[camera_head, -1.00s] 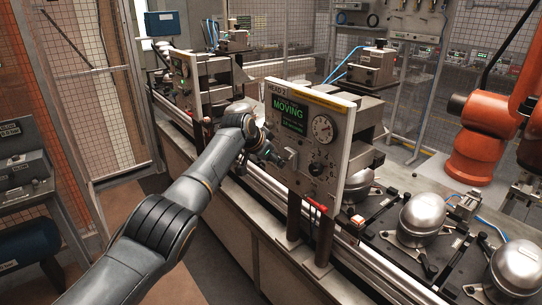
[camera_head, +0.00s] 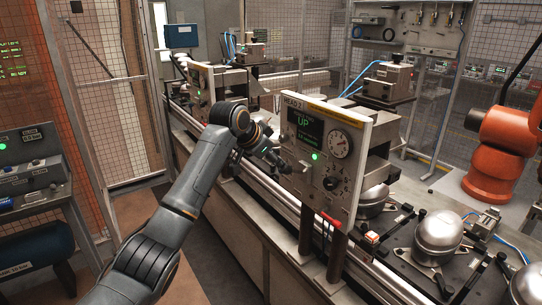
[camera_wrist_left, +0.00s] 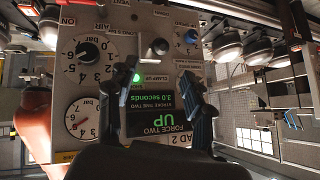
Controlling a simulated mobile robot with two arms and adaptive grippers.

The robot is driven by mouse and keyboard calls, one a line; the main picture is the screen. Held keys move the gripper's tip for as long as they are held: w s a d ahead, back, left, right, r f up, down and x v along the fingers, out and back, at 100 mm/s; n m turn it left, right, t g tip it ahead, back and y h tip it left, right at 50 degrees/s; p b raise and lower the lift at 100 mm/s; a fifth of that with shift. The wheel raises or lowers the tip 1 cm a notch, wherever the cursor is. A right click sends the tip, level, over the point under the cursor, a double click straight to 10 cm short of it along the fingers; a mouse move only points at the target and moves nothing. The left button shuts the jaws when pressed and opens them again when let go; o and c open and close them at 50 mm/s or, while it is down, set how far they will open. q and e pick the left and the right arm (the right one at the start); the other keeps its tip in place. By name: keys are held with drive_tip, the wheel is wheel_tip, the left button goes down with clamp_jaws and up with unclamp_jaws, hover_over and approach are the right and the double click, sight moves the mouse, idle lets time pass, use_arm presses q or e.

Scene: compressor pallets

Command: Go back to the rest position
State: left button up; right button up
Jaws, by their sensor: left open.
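My left gripper (camera_head: 282,162) is in front of the HEAD 2 control panel (camera_head: 324,119). In the left wrist view its two dark fingers (camera_wrist_left: 160,88) stand apart with nothing between them. Behind them the panel appears upside down, with a lever knob (camera_wrist_left: 159,46), a lit green CLAMP UP lamp (camera_wrist_left: 136,77) and a green screen reading UP (camera_wrist_left: 165,112). The gripper is close to the lever in the head view; I cannot tell whether they touch. My right gripper is not in view.
A conveyor line runs past the panel, with silver compressor domes (camera_head: 437,237) on black pallets at right. An orange robot (camera_head: 493,155) stands beyond. A second head station (camera_head: 205,88) is farther back. A grey console (camera_head: 32,165) stands at left, with floor between.

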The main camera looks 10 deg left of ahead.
use_arm(q)
drive_tip(key=shift+s+a+r, duration=0.15)
drive_tip(key=shift+s+r, duration=0.25)
drive_tip(key=shift+f, duration=0.15)
drive_tip(key=s+a+f+n+g+y+b, duration=0.1)
drive_tip(key=s+a+f, duration=0.1)
drive_tip(key=f, duration=1.2)
drive_tip(key=s+a+f+n+g+b, duration=0.1)
drive_tip(key=s+f+n, duration=0.15)
drive_tip(key=f, duration=1.05)
drive_tip(key=s+a+f+n+y+b, duration=0.1)
drive_tip(key=s+a+f, duration=0.15)
drive_tip(key=f, duration=1.15)
drive_tip(key=s+a+f+g+b, duration=0.1)
drive_tip(key=s+f, duration=0.5)
drive_tip(key=f, duration=0.2)
drive_tip(key=s+a+f+g, duration=0.1)
drive_tip(key=s+f, duration=0.4)
drive_tip(key=f, duration=0.3)
drive_tip(key=s+a+f+n+g+y+b, duration=0.1)
drive_tip(key=s+a+f+n+b, duration=0.1)
drive_tip(key=s+f, duration=1.6)
drive_tip(key=s+f+g, duration=0.1)
drive_tip(key=s+f, duration=0.2)
drive_tip(key=s, duration=1.3)
drive_tip(key=s+a+f+g+b, duration=0.1)
drive_tip(key=s+f, duration=0.3)
drive_tip(key=s, duration=1.1)
drive_tip(key=shift+s+y, duration=0.35)
drive_tip(key=shift+y, duration=0.05)
